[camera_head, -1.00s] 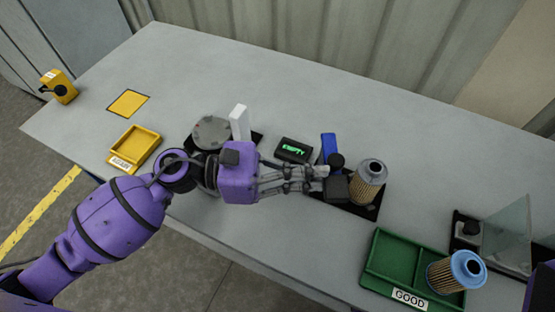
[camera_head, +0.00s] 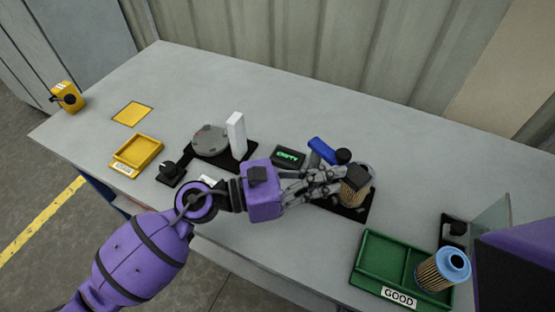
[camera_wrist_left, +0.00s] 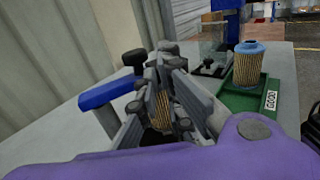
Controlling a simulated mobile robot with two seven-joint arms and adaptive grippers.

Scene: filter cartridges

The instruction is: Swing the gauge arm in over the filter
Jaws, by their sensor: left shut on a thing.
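The gauge arm (camera_head: 322,150) is a blue bar with a black knob (camera_head: 343,156), beside the filter. The filter (camera_head: 354,194) is a pleated tan cartridge with a metal top, standing on a black base (camera_head: 346,211). My left gripper (camera_head: 353,180) reaches in from the left, with its fingers across the filter's top and beside the bar. My right gripper is out of view.
A green GOOD tray (camera_head: 373,277) holds a blue-topped filter (camera_head: 441,270). A clear panel (camera_head: 489,224) stands at right near my right arm. A small display (camera_head: 288,156), a round grey plate (camera_head: 210,140), a white block (camera_head: 236,135) and a yellow tray (camera_head: 122,162) stand left.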

